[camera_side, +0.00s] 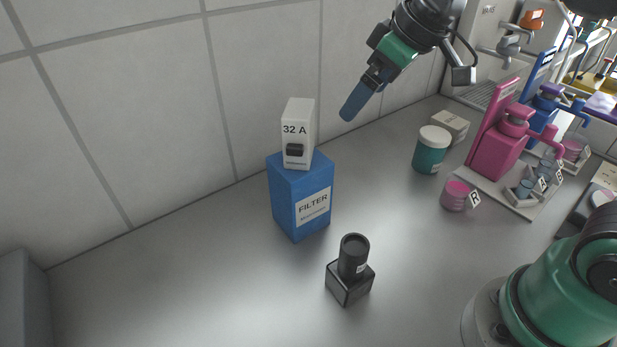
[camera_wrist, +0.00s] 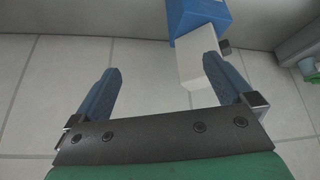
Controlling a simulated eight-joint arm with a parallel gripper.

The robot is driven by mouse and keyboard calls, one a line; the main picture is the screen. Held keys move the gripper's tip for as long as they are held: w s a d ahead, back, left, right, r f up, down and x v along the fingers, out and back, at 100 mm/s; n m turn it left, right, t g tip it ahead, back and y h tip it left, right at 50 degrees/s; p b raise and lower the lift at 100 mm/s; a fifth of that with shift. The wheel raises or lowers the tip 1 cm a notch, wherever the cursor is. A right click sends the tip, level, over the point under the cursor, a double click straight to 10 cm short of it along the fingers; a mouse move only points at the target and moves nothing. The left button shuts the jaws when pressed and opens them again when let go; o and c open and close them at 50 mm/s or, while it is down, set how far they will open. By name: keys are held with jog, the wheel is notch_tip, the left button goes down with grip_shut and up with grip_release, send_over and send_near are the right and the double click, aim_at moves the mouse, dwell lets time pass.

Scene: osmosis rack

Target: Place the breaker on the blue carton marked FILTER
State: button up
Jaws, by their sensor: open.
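The breaker (camera_side: 298,128) is a white block marked 32 A with a dark switch. It stands upright on top of the blue carton (camera_side: 301,205), whose label reads FILTER. My gripper (camera_side: 354,104) is up and to the right of the breaker in the side view, apart from it. Its blue fingers are open with nothing between them. In the wrist view the breaker (camera_wrist: 193,66) shows beyond the right finger, which hides part of it. The carton (camera_wrist: 200,12) shows at the top edge there.
A black cylinder on a dark block (camera_side: 350,278) stands in front of the carton. A teal jar (camera_side: 431,152), a pink cup (camera_side: 454,196) and a pink dispenser (camera_side: 497,150) stand to the right. A tiled wall is behind the carton. The counter left of the carton is clear.

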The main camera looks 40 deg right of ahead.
jog(key=s+d+f+m+t+h, duration=0.1)
jog(key=s+d+f+m, duration=0.1)
jog(key=f, duration=0.5)
jog(key=shift+s+d+f+m+t, duration=0.35)
jog(key=shift+s+m, duration=0.25)
jog(key=shift+m, duration=0.3)
